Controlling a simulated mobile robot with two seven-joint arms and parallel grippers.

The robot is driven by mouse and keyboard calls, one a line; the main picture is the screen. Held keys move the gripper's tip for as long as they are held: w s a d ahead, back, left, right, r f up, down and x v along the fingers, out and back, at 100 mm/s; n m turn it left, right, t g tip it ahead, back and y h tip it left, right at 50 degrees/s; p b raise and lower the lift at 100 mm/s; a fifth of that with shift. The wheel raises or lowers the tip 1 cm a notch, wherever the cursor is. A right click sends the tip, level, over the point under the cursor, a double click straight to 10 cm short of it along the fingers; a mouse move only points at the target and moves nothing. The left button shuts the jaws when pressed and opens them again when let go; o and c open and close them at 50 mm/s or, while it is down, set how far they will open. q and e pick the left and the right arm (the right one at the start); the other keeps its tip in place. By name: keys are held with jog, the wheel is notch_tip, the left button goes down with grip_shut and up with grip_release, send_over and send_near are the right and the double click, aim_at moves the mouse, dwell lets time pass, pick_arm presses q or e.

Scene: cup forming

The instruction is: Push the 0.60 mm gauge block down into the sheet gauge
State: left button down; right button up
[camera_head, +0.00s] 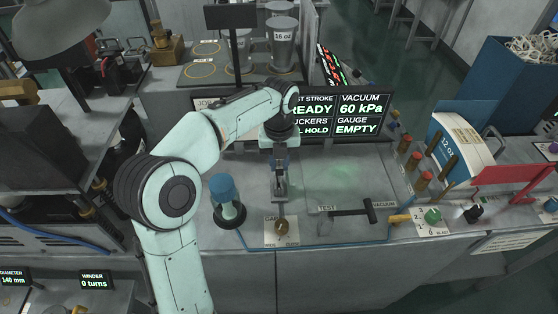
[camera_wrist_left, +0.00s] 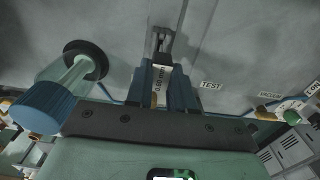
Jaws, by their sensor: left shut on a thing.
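The 0.60 mm gauge block (camera_wrist_left: 159,86) shows in the left wrist view as a pale labelled piece between the blue fingers of my left gripper (camera_wrist_left: 163,68). The gripper is shut on it. In the head view my left gripper (camera_head: 280,160) points down at the sheet gauge (camera_head: 280,190), a narrow dark metal fixture on the grey bench. The sheet gauge (camera_wrist_left: 162,38) also shows just past the fingertips in the left wrist view. The gripper hides the block in the head view, and I cannot tell whether the block touches the gauge. My right gripper is not in view.
A blue-capped bottle (camera_head: 224,195) stands left of the gauge. A black-handled tool (camera_head: 352,212) lies to the right by the TEST label. A display (camera_head: 340,115) behind reads GAUGE EMPTY and VACUUM 60 kPa. The bench right of the gauge is mostly clear.

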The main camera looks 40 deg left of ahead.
aim_at(279, 173)
pick_arm(q)
jog(key=shift+f+b, duration=0.9)
jog(key=shift+f, duration=1.4)
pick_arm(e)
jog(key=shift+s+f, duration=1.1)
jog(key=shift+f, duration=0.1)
pick_arm(q)
jog(key=c, duration=0.9)
grip_release()
notch_tip(279, 173, up, 13)
jog(key=p, duration=0.3)
jog(key=shift+r, duration=0.2)
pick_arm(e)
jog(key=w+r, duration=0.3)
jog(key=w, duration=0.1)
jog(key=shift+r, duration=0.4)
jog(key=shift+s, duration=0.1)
